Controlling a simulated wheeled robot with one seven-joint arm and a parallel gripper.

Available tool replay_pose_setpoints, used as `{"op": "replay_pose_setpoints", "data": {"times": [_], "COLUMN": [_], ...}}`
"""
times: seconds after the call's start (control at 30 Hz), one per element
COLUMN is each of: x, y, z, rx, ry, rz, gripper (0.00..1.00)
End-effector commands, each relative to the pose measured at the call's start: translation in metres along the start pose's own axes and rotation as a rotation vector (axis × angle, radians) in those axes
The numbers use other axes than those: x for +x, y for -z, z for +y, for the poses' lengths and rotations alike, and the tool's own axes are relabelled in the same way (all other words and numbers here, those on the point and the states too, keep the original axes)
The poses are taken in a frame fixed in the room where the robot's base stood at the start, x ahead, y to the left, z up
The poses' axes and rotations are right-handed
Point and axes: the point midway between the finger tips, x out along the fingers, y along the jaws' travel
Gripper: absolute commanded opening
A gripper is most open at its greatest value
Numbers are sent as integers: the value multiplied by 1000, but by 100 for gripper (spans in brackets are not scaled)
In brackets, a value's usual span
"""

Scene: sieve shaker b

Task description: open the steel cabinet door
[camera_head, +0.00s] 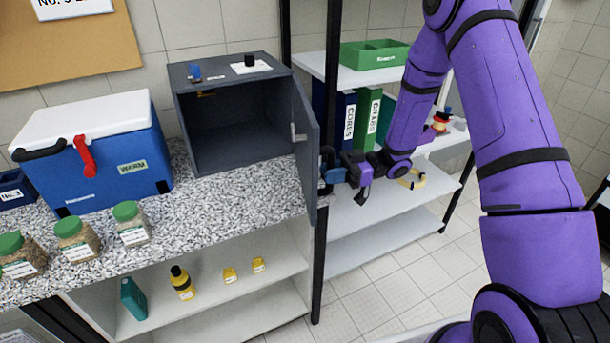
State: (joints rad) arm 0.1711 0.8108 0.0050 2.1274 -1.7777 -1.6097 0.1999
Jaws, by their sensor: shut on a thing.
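The dark grey steel cabinet (187,120) stands on the speckled counter, its front open and its inside looking empty. Its door (309,140) is hinged at the right and swung well out toward me, seen nearly edge-on. A small latch piece shows on the door's inner face. My gripper (328,178) is at the outer face of the door, near its lower free edge. It is shut on the door's handle, which is mostly hidden by the fingers and the door.
A blue cooler box (95,165) with a white lid stands left of the cabinet. Several green-lidded jars (132,228) stand on the counter (220,215). A white shelf unit (375,225) with binders and a green tray (374,55) is behind my gripper. A black post (320,265) stands close below the door.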

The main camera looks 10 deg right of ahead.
Motion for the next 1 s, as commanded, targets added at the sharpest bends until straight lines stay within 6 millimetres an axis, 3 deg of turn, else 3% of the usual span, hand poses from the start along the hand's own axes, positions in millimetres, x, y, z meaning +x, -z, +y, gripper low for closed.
{"op": "replay_pose_setpoints", "data": {"times": [0.2, 0.4, 0.63, 1.0], "x": [-50, -79, -94, -96], "y": [0, 0, 0, 1], "z": [6, 14, 19, 21], "rx": [-1, -2, -2, -2], "ry": [-5, -4, -3, -3], "rz": [0, 0, 1, 0], "gripper": [0, 0, 0, 0]}}
